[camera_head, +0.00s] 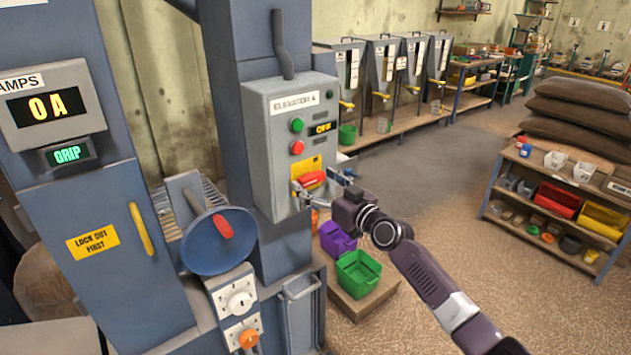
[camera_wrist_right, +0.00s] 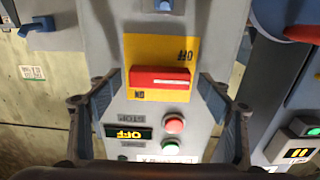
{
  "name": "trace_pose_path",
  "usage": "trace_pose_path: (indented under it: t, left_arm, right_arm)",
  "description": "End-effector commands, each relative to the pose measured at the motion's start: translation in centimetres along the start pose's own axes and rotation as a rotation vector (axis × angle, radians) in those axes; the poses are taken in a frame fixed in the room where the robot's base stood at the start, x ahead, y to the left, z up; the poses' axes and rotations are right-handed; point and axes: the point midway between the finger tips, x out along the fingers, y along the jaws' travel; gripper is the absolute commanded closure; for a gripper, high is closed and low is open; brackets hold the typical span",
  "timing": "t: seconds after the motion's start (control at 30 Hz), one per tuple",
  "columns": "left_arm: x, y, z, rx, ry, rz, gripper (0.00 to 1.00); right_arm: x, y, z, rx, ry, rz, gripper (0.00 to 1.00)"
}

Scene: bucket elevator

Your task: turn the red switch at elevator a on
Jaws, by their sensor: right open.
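The red switch (camera_head: 312,179) sits on a yellow plate on the front of the grey elevator box (camera_head: 262,130), whose label starts with "ELEVATOR". In the right wrist view the red switch (camera_wrist_right: 159,78) lies crosswise on its yellow plate (camera_wrist_right: 180,48), which appears upside down. The small display (camera_head: 322,128) on the box reads OFF. My right gripper (camera_head: 322,190) is in front of the box at the switch. In the right wrist view its open fingers (camera_wrist_right: 160,100) stand on either side of the switch, apart from it. My left gripper is not in view.
A green button (camera_head: 297,125) and a red button (camera_head: 297,147) are above the switch. A blue round disc (camera_head: 215,245) with a red handle stands to the left. A purple bin (camera_head: 337,238) and a green bin (camera_head: 358,272) stand below the box.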

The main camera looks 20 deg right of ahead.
Motion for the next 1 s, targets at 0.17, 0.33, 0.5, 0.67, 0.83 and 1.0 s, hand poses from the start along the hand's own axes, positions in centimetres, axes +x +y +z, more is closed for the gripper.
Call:
trace_pose_path:
  t: [0.17,0.33,0.5,0.67,0.83,1.0]
  left_arm:
    - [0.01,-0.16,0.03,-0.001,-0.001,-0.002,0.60]
    - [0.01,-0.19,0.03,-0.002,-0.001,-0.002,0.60]
    - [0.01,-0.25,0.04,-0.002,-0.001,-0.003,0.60]
    - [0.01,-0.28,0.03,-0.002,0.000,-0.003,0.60]
    - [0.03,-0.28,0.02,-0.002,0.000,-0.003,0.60]
    - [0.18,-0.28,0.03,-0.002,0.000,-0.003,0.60]
  right_arm:
    - [0.39,-0.06,0.03,0.002,0.000,-0.001,0.28]
    - [0.37,-0.06,0.02,0.001,0.000,0.000,0.29]
    - [0.35,-0.04,0.01,0.001,0.000,0.000,0.47]
    - [0.35,-0.04,0.02,0.001,0.000,0.000,0.65]
    - [0.35,-0.04,0.03,0.005,0.000,0.000,0.69]
    - [0.35,-0.03,0.06,0.040,0.000,0.000,0.69]
